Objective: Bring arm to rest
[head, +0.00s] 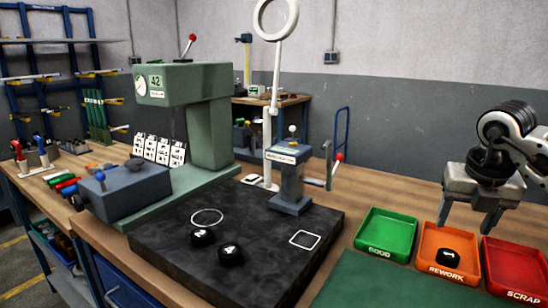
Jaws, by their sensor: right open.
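My right arm comes in at the right edge. Its gripper (467,224) points down with its two fingers apart, above the back of the orange REWORK tray (428,262). Nothing shows between the fingers. A black round part marked 1 (448,258) lies in the REWORK tray, in front of and below the gripper, apart from it. Black parts marked 2 (202,238) and 4 (231,255) sit side by side on the dark plate (165,262). My left gripper is not in view.
The green GOOD tray (366,244) and red SCRAP tray (492,280) flank the REWORK tray; no part shows in either. A grey-blue post fixture (291,180) stands on the plate. A green press (207,120) and a ring lamp (272,100) rise behind. Bench beyond the trays is clear.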

